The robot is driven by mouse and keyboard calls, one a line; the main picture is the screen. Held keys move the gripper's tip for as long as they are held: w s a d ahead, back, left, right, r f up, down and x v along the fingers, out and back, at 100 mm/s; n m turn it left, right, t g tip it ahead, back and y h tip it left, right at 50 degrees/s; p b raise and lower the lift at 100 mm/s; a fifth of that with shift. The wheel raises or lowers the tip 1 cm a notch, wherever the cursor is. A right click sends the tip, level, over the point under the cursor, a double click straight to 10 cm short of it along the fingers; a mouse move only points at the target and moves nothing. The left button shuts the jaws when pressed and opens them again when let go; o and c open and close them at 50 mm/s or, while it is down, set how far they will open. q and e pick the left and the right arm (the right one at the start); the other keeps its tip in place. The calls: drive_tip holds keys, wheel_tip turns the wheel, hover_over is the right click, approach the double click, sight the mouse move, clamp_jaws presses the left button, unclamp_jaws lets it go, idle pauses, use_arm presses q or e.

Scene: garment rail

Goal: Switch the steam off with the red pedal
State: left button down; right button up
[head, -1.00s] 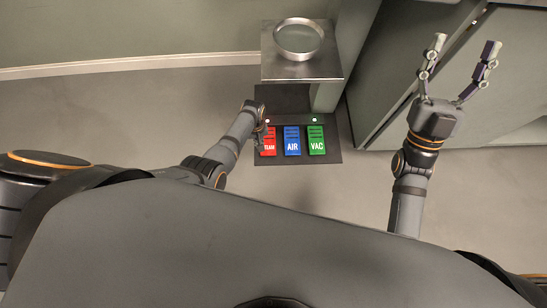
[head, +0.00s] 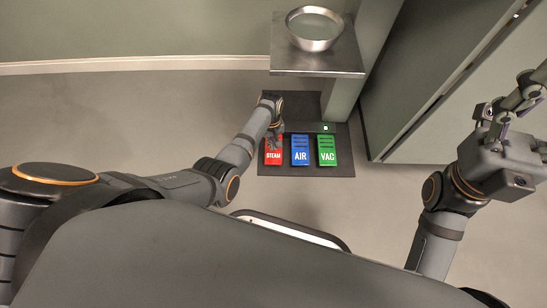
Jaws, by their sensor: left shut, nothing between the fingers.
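The red pedal (head: 273,156), lettered STEAM, is the leftmost of three pedals on a dark floor plate. My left gripper (head: 275,136) is shut and empty, pointing down over the upper part of the red pedal and hiding it. I cannot tell whether the fingertips touch the pedal or how far down it is. Any lamp above the red pedal is hidden behind the gripper. My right gripper (head: 515,112) is at the right edge, far from the pedals. Its fingers are partly cut off by the frame, so their opening is unclear.
The blue AIR pedal (head: 300,156) is close beside the red one, with the green VAC pedal (head: 326,156) to its right. A lit green lamp (head: 326,128) is above VAC. A metal shelf (head: 318,62) with a round bowl (head: 314,30) overhangs behind. A grey cabinet (head: 430,75) stands to the right.

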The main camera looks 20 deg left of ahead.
sight(273, 156)
use_arm(q)
drive_tip(key=shift+s+d+f+b, duration=0.1)
drive_tip(key=shift+s+f+b, duration=0.05)
drive_tip(key=shift+f+b, duration=1.35)
drive_tip(key=shift+s+d+f+b, duration=0.1)
drive_tip(key=shift+f+b, duration=1.25)
drive_tip(key=shift+f, duration=0.15)
wheel_tip(273, 156, down, 3)
drive_tip(key=shift+r+b, duration=0.2)
drive_tip(key=shift+b, duration=0.75)
drive_tip(key=shift+r, duration=0.15)
drive_tip(key=w+a, duration=0.1)
drive_tip(key=w+a+r, duration=0.1)
drive_tip(key=shift+w, duration=0.3)
drive_tip(key=shift+d, duration=0.1)
wheel_tip(273, 156, up, 12)
drive_tip(key=w, duration=0.1)
drive_tip(key=shift+a, duration=0.35)
